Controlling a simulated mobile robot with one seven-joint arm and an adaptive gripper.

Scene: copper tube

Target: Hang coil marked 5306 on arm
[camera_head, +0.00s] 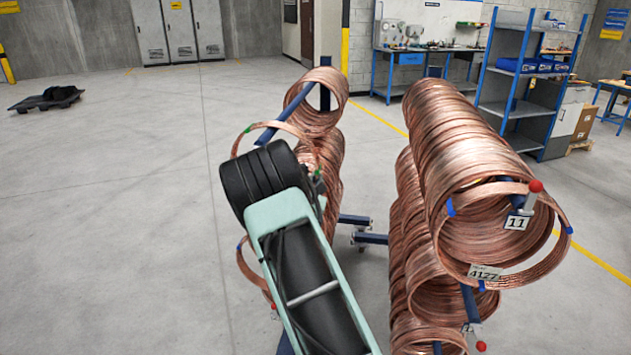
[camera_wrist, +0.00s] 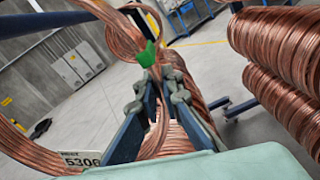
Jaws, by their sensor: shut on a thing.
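The coil marked 5306 is a copper ring with green ties. In the wrist view its tag (camera_wrist: 80,158) is at the lower left and its copper band (camera_wrist: 22,148) runs beside it. My gripper (camera_wrist: 155,95) is shut on the coil's tube, just below a green tie. In the head view the coil (camera_head: 243,137) shows around my dark wrist, which hides the grip. The blue rack arm (camera_head: 287,112) reaches toward the coil's upper part, and also crosses the wrist view's upper left (camera_wrist: 42,24). I cannot tell whether it passes through the ring.
Copper coils (camera_head: 323,103) hang behind the held coil. To the right is a large stack of coils (camera_head: 455,135) with tags 11 (camera_head: 516,223) and 4127 (camera_head: 484,273) and a red-ended stop (camera_head: 536,186).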

